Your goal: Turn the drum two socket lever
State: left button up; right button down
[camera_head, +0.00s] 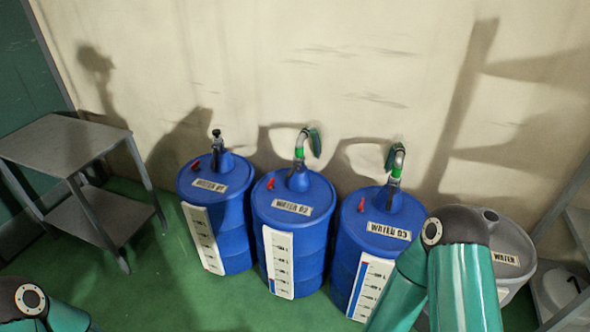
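Drum two (292,235) is the middle blue drum, labelled WATER 02 (292,207). A small red lever (270,183) stands on its top, left of the raised socket (299,180). A curved grey pipe with a green band (299,153) and a dark green end rises from the socket. The drum's white level gauge (279,262) faces forward. Only green and dark parts of my arms show, at the bottom left and bottom right. Both grippers are outside the picture.
Drum one (235,235) stands left and drum three (345,250) right, each with a red lever. A grey drum (510,240) is partly hidden behind my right arm. A grey shelf table (62,143) stands left. Green floor (165,285) is clear in front, left of the drums.

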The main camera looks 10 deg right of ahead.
aim_at(289, 173)
jog(key=i, duration=0.85)
jog(key=u, duration=0.05)
